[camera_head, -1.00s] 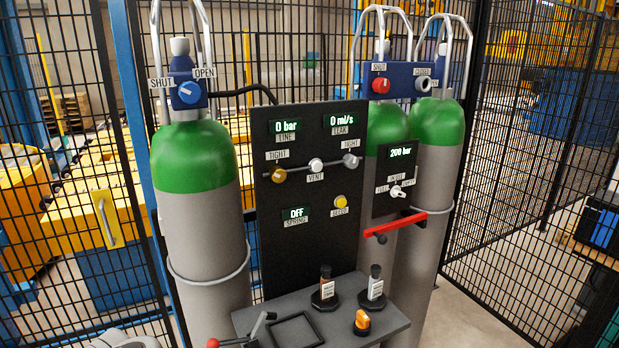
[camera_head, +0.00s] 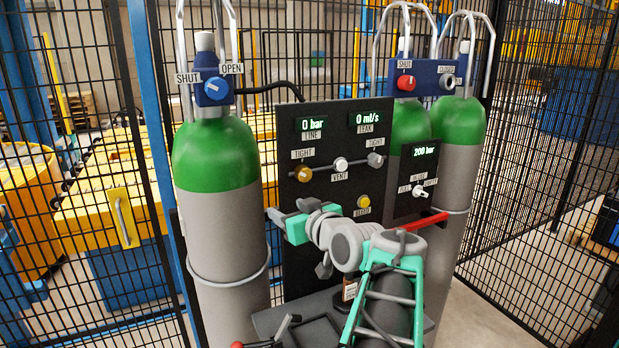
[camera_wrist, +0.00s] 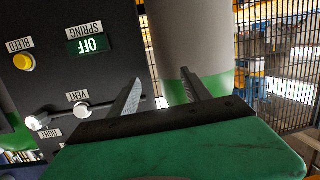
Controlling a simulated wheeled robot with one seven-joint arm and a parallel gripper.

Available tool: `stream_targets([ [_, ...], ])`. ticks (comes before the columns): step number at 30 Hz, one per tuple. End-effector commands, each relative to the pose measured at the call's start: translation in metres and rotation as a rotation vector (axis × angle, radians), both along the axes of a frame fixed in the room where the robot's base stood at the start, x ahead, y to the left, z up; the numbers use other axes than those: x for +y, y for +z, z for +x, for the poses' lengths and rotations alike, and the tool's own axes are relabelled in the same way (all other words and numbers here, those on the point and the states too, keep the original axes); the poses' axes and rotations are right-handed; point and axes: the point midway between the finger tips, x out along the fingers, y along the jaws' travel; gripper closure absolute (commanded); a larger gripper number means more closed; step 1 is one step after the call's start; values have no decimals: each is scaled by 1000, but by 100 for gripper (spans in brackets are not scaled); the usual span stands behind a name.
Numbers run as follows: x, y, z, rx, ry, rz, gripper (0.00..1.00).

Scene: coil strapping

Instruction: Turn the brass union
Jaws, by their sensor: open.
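The brass union (camera_head: 304,174) is a small brass-coloured knob under the left TIGHT label on the black panel (camera_head: 292,262). My gripper (camera_head: 284,210) is in front of the panel's left edge, lower than the union and apart from it in the head view. In the wrist view my gripper (camera_wrist: 162,76) shows two spread fingers with nothing between them but the background cylinder. I cannot make out the brass union there; a finger may hide it. The line display reads 0 bar and the leak display 0 ml/s.
A pale vent knob (camera_head: 341,164) and a grey union (camera_head: 375,160) sit right of the brass one. The yellow bleed button (camera_head: 364,202) is below. A green-topped cylinder (camera_head: 215,155) stands close on the left. A red lever (camera_head: 425,222) sticks out at right.

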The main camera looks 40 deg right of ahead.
Motion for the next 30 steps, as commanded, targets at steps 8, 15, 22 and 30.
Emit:
stream_targets([
  [8,-64,52,-35,-199,-81,-79,44],
  [15,-74,54,8,-195,-77,-76,44],
  [22,-83,51,34,-195,-81,-78,44],
  [30,-83,50,35,-195,-82,-79,46],
])
